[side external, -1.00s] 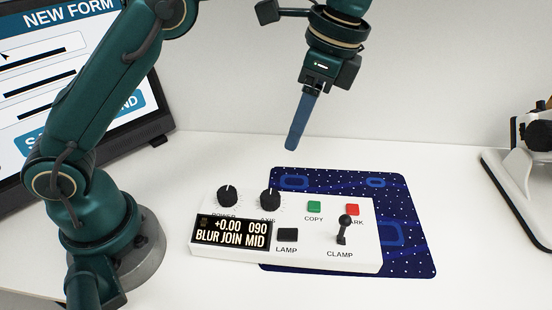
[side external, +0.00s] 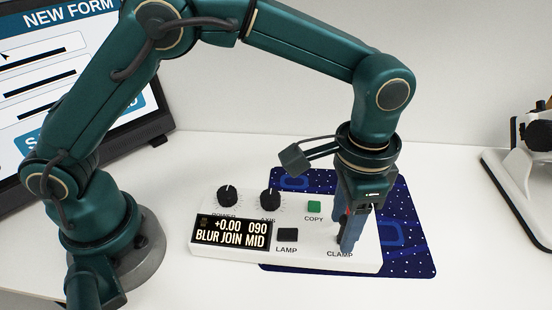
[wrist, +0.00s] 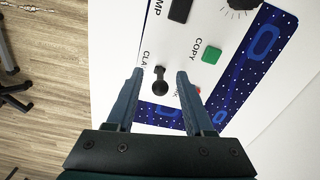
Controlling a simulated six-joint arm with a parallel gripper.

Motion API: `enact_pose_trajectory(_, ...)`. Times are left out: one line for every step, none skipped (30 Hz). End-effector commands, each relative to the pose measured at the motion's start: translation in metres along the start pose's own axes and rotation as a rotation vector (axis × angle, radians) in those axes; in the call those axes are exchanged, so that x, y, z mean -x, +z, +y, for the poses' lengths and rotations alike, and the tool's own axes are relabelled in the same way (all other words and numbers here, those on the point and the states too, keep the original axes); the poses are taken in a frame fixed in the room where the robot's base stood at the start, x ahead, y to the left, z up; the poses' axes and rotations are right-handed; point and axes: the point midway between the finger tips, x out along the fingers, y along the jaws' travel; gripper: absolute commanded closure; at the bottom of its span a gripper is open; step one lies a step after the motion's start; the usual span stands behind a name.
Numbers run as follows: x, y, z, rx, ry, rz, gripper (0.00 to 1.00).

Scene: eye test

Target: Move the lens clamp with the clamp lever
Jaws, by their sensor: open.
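The clamp lever, a black stick with a round knob (wrist: 160,88), stands on the white control box (side external: 300,259) near the CLAMP label. In the wrist view it lies between the two blue fingers of my gripper (wrist: 157,95), with gaps on both sides. In the side view my gripper (side external: 347,238) is down at the lever's place and hides the lever. The box's display (side external: 231,234) reads +0.00, 090, BLUR, JOIN, MID. No lens clamp shows in these views.
The box also bears two black knobs (side external: 228,196), a green COPY button (side external: 314,207), a black LAMP switch (side external: 288,235) and a red button (wrist: 197,90) beside my finger. A dark blue mat (side external: 420,257) lies under it. A monitor (side external: 70,90) and a white instrument (side external: 515,195) stand at the sides.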

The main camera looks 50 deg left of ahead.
Motion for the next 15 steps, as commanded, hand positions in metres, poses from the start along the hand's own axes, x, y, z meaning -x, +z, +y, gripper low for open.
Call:
enact_pose_trajectory(-0.0049, 0.0004, -0.0001, 0.0, 0.0, -0.002, 0.47)
enact_pose_trajectory(-0.0069, 0.0006, -0.0002, 0.0, 0.0, -0.002, 0.47)
enact_pose_trajectory(-0.0088, 0.0004, -0.0002, 0.0, 0.0, -0.001, 0.47)
enact_pose_trajectory(-0.0098, 0.0002, -0.0002, -0.001, 0.0, 0.0, 0.47)
enact_pose_trajectory(-0.0105, 0.0002, -0.0003, -0.001, 0.0, 0.0, 0.47)
enact_pose_trajectory(-0.0109, 0.0001, -0.0003, -0.001, 0.0, 0.001, 0.47)
enact_pose_trajectory(-0.011, 0.0001, -0.0003, -0.001, 0.0, 0.001, 0.47)
enact_pose_trajectory(-0.011, 0.0, -0.0003, -0.001, 0.0, 0.001, 0.47)
enact_pose_trajectory(-0.0109, 0.0, -0.0003, -0.001, -0.001, 0.001, 0.47)
enact_pose_trajectory(-0.0109, 0.0, -0.0004, -0.001, -0.001, 0.001, 0.47)
enact_pose_trajectory(-0.0108, 0.0, -0.0004, -0.001, -0.001, 0.001, 0.47)
enact_pose_trajectory(-0.0108, 0.0, -0.0004, -0.001, -0.001, 0.001, 0.51)
enact_pose_trajectory(-0.0108, 0.0, -0.0004, -0.001, -0.001, 0.001, 0.63)
enact_pose_trajectory(-0.0107, 0.0, -0.0004, -0.001, -0.001, 0.001, 0.74)
enact_pose_trajectory(-0.0107, 0.0, -0.0004, -0.001, -0.001, 0.001, 0.9)
